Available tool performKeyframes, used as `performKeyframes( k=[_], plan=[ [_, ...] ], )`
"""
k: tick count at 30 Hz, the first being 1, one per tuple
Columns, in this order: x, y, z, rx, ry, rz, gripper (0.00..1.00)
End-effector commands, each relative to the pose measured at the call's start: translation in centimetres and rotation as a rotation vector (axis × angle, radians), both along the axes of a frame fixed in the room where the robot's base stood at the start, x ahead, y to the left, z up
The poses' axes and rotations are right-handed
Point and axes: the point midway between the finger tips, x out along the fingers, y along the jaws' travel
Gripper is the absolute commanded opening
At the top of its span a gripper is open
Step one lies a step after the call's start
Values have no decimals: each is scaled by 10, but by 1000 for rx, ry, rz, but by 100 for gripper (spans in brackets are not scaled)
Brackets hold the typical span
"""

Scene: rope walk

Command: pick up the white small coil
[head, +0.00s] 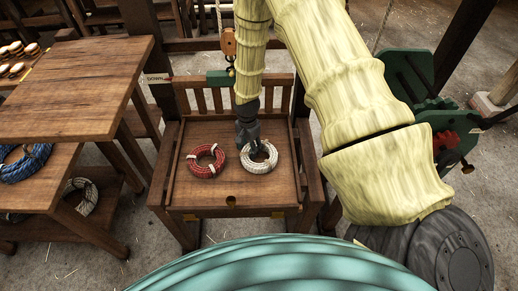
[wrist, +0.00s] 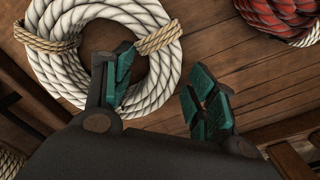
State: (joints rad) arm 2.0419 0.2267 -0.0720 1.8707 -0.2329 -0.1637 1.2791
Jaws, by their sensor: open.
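The white small coil (head: 259,162) lies flat on a wooden tray-like seat with raised edges (head: 230,200), to the right of a red coil (head: 205,161). In the wrist view the white coil (wrist: 72,15) fills the upper left, with tan rope bindings. My gripper (head: 250,150) is over the coil's upper left part in the head view and hides some of it. In the wrist view my open gripper (wrist: 165,90) has one green-padded finger over the coil's ring and the other over bare wood outside it. I cannot tell its exact height above the coil.
The red coil also shows at the wrist view's upper right (wrist: 285,15). A hanging wooden block (head: 229,42) is close left of my arm. Wooden tables (head: 80,90) stand at left, with a blue coil (head: 25,162) below. Green machinery (head: 440,115) stands at right.

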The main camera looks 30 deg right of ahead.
Motion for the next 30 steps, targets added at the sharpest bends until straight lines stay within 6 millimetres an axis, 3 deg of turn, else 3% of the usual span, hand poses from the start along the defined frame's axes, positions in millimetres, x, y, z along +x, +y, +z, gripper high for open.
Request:
performKeyframes(
  k=[10, 18, 20, 30],
  plan=[
    [0, 0, -3, 0, -1, 0, 57],
    [0, 0, -3, 0, -1, 0, 8],
    [0, 0, -3, 0, -1, 0, 0],
    [1, 0, 0, 0, -2, 0, 0]
  ],
)
